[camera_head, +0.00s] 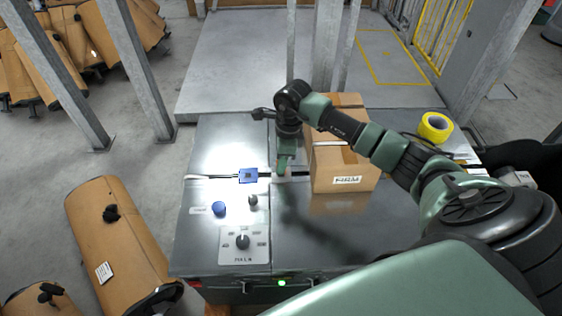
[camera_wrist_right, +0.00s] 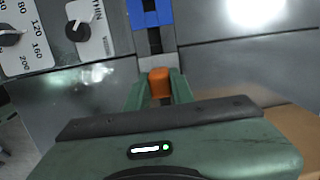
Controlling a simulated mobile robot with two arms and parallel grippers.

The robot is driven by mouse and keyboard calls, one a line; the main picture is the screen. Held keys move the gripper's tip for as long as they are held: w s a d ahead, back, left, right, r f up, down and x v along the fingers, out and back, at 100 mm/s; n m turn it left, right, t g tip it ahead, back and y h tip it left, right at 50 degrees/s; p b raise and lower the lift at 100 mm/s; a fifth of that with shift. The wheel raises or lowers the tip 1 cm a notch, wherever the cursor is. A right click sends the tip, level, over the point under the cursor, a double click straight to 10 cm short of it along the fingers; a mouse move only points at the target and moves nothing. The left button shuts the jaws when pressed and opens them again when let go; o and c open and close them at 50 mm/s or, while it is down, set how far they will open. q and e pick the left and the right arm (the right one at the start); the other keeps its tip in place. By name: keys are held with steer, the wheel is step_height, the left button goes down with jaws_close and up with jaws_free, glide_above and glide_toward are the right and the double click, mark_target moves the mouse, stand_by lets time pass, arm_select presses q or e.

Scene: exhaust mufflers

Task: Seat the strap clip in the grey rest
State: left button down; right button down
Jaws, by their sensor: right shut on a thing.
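My right gripper (camera_head: 282,174) points down over the metal cabinet top, just left of the cardboard box. In the wrist view my right gripper (camera_wrist_right: 160,88) is shut on a small orange piece, which looks like the strap clip (camera_wrist_right: 159,82). A pale grey piece (camera_wrist_right: 152,64) lies just beyond the orange piece, on the band running to a blue block (camera_wrist_right: 150,14). I cannot tell whether this grey piece is the rest, or whether the clip touches it. The blue block (camera_head: 248,175) also shows in the head view. My left gripper is out of view.
The open cardboard box (camera_head: 345,178) stands close to the right of my gripper. A yellow tape roll (camera_head: 434,127) lies farther right. A dial panel (camera_head: 243,244), a blue knob (camera_head: 218,208) and a small dark knob (camera_head: 253,200) are nearer on the cabinet (camera_head: 330,240).

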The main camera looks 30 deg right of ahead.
steer(key=shift+b, duration=0.4)
stand_by(1.4)
steer(key=shift+f+b, duration=0.35)
steer(key=shift+f, duration=0.1)
steer(key=c, duration=1.1)
jaws_free()
steer(key=shift+c, duration=0.2)
steer(key=shift+r, duration=0.1)
steer(key=r, duration=0.7)
steer(key=shift+s+d+r, duration=0.25)
steer(key=shift+d+r, duration=0.05)
steer(key=shift+d, duration=0.1)
